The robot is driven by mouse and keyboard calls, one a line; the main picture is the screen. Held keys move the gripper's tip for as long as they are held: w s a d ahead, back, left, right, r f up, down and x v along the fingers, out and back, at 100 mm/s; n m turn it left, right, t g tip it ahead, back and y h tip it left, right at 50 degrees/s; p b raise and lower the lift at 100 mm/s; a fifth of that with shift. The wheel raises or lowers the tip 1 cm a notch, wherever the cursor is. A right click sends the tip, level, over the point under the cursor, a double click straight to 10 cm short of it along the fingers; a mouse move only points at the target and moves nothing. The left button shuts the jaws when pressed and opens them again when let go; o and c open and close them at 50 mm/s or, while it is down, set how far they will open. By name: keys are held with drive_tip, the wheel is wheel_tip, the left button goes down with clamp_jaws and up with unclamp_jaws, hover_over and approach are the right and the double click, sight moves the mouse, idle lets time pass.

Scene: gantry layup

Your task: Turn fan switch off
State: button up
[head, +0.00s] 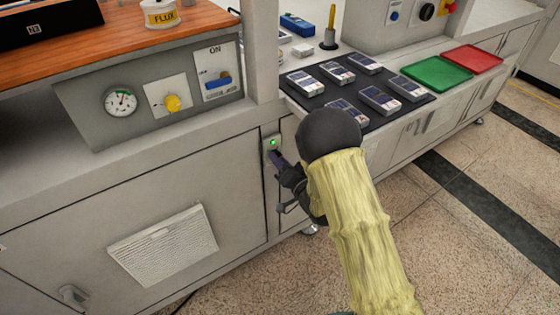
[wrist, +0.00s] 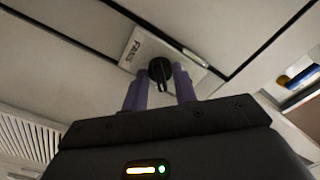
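The fan switch is a small pale plate with a lit green lamp (head: 273,143) on the cabinet's corner post. In the wrist view its plate (wrist: 143,48) shows a partly legible label starting "FAN", with a round black knob (wrist: 160,68) beside it. My gripper (head: 276,157) is right at the plate and hides the knob in the head view. In the wrist view my gripper's (wrist: 162,78) two purple fingers stand apart, one on each side of the knob. I see no clear contact; the exact gap is hard to judge.
Above left is a grey panel with a gauge (head: 121,101), a yellow knob (head: 173,103) and a blue "ON" switch (head: 218,82). To the right, a dark mat (head: 354,101) holds several boxed items, beside a green tray (head: 437,73) and a red tray (head: 472,58). Cabinet handles protrude nearby.

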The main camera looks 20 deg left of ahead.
drive_tip(key=shift+c, duration=0.9)
drive_tip(key=shift+n, duration=0.3)
drive_tip(key=n+b, duration=1.2)
drive_tip(key=n, duration=0.5)
drive_tip(key=shift+f+b, duration=0.15)
drive_tip(key=shift+b, duration=0.15)
drive_tip(key=o, duration=0.6)
